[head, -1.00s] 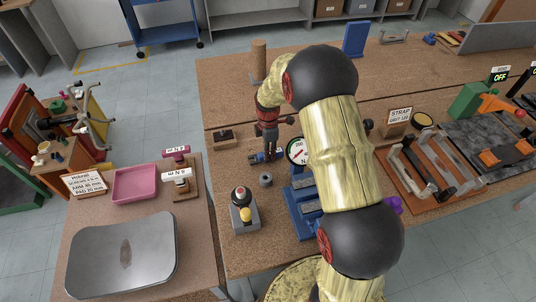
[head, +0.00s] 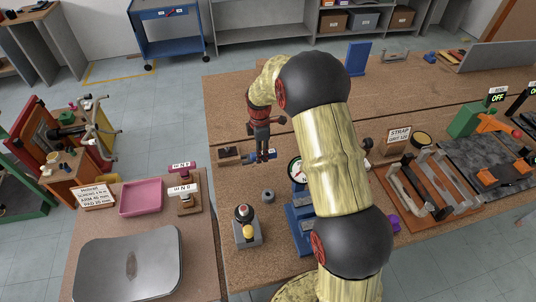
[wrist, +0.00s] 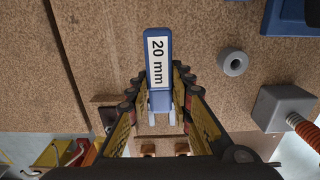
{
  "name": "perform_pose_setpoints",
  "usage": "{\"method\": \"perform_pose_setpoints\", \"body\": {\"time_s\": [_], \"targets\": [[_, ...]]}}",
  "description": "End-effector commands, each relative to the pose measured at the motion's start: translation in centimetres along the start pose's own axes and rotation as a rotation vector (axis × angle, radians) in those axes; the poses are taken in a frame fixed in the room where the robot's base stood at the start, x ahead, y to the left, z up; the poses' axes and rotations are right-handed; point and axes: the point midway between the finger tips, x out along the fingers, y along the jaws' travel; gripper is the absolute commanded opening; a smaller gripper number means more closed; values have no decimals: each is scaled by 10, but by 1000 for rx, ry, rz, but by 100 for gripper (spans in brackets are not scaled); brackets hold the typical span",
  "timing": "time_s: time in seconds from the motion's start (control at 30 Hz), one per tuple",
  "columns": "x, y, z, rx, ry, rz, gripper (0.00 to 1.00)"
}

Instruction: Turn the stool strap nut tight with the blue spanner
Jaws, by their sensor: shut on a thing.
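My gripper (head: 262,154) points down over the near left part of the bench. It is shut on the blue spanner (wrist: 158,50), which also shows small at the fingertips in the head view (head: 251,157). In the wrist view the spanner lies between the two finger pads, its "20 mm" label facing the camera and its pale forked end toward the bottom. It looks a little above the bench top, though the gap is hard to judge. A "STRAP" sign (head: 399,135) stands at the right behind a wooden frame (head: 438,211) with metal bars. I cannot make out the strap nut.
A small wooden block (head: 228,155) sits left of my gripper. A grey ring (head: 268,196) and a grey box with a knob (head: 246,234) stand nearer. A blue stand (head: 300,218) and a dial (head: 295,169) are partly behind my arm. Bare bench lies behind the gripper.

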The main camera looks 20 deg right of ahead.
Motion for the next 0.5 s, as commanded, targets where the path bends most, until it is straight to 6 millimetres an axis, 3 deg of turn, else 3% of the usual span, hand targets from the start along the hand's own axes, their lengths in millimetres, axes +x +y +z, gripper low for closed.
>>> {"method": "perform_pose_setpoints", "body": {"time_s": [0.3, 0.5], "targets": [[-7, 47, -18, 344, 1, 3, 0], [-10, 49, -18, 498, 0, 0, 0]]}}
